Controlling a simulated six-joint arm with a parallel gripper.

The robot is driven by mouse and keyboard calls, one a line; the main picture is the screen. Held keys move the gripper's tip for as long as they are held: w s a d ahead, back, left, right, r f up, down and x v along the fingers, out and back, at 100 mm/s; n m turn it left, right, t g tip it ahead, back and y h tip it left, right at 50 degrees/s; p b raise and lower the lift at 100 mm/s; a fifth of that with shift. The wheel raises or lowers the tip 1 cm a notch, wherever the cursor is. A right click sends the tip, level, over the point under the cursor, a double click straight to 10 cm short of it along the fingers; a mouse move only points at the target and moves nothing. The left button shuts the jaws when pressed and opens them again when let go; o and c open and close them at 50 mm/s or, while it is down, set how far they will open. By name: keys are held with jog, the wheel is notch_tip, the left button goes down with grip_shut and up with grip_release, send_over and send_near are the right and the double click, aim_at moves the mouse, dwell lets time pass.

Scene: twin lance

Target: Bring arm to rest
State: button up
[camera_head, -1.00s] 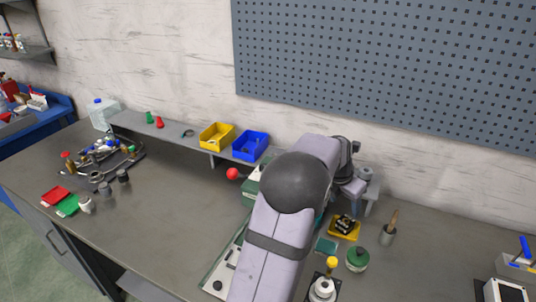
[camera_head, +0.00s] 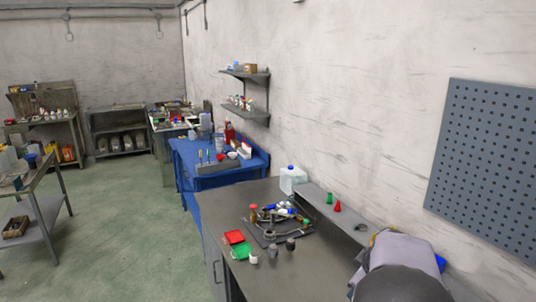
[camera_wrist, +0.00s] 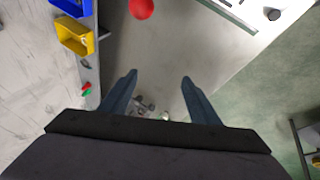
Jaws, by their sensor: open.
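My gripper (camera_wrist: 159,78) shows in the wrist view with its two dark blue-grey fingers spread apart and nothing between them. It hangs above the grey workbench (camera_wrist: 160,55), whose bare top lies beneath the fingers. In the head view only a grey and dark part of my arm shows at the bottom right, and my gripper is out of that picture. A red ball-shaped thing (camera_wrist: 141,8) lies beyond the fingertips at the top of the wrist view.
A raised shelf (camera_head: 335,214) along the wall carries a green and a red piece. Yellow (camera_wrist: 74,36) and blue (camera_wrist: 72,5) bins sit at upper left.

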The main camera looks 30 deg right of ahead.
jog(key=a+f+g+y+b, duration=0.1)
jog(key=a+f, duration=0.3)
jog(key=a, duration=0.3)
jog(key=a+f+m+y+b, duration=0.1)
jog(key=a+f+b, duration=0.15)
jog(key=a, duration=0.55)
jog(key=a+f+g+y+b, duration=0.1)
jog(key=a+f, duration=0.4)
jog(key=a, duration=0.2)
jog(key=s+a+f+m+g+b, duration=0.2)
jog(key=s+a+f+g+b, duration=0.1)
jog(key=s+a+f, duration=0.4)
jog(key=s+a, duration=0.3)
jog(key=a, duration=0.2)
jog(key=shift+s+a+f, duration=0.2)
jog(key=shift+a, duration=0.2)
